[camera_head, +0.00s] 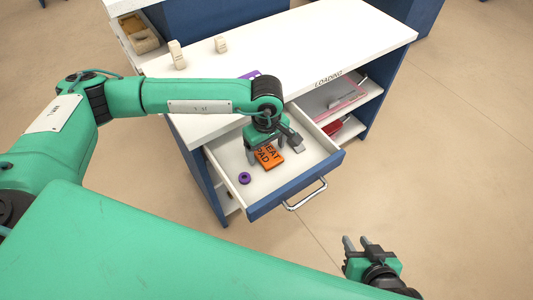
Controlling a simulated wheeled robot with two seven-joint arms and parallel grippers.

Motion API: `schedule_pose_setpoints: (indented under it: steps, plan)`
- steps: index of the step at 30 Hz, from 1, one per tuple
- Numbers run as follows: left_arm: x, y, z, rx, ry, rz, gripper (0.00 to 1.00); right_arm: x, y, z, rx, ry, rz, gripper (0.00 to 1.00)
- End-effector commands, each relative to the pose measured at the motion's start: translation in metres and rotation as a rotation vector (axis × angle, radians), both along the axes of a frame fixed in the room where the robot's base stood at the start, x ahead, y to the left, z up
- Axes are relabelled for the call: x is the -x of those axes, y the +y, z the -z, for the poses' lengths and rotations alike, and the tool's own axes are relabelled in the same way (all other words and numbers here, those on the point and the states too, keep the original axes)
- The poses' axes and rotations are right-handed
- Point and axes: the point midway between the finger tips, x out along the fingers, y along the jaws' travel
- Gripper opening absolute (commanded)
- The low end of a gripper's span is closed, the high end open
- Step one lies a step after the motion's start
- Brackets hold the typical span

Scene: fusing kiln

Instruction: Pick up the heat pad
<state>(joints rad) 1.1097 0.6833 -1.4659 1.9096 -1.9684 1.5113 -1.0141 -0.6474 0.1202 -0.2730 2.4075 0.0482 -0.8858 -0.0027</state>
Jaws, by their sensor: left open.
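The heat pad (268,160) is an orange block with dark lettering, lying in the open drawer (311,182) of the white-topped blue cabinet. My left gripper (266,151) points down over the pad, with its jaws open. One finger shows at the pad's left and part of the gripper covers the pad's far side. I cannot tell whether the fingers touch it. My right gripper (356,242) is at the lower right, outside the drawer, with its two fingers apart and nothing between them.
A purple ring (245,178) lies in the drawer left of the pad, and a small grey piece (298,149) sits at the right. The drawer handle (306,196) sticks out in front. Two pale blocks (177,55) (221,44) stand on the countertop (300,45). Shelves at right hold pink and red items.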

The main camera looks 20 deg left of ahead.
Motion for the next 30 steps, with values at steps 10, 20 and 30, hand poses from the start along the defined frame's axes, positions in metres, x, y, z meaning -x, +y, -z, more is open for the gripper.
schedule_pose_setpoints:
  steps: [10,20,30]
  plan:
    - [0.0,0.0,0.004,0.001,-0.002,0.0,0.62,0.001,0.002,0.004,-0.002,-0.002,-0.005,0.33]
    - [0.0,0.0,0.004,0.001,-0.002,0.0,0.32,0.001,0.001,0.004,-0.001,0.0,-0.004,0.33]
    - [-0.001,0.0,-0.015,0.0,-0.002,-0.001,0.32,0.003,-0.001,0.001,0.007,0.015,-0.001,0.33]
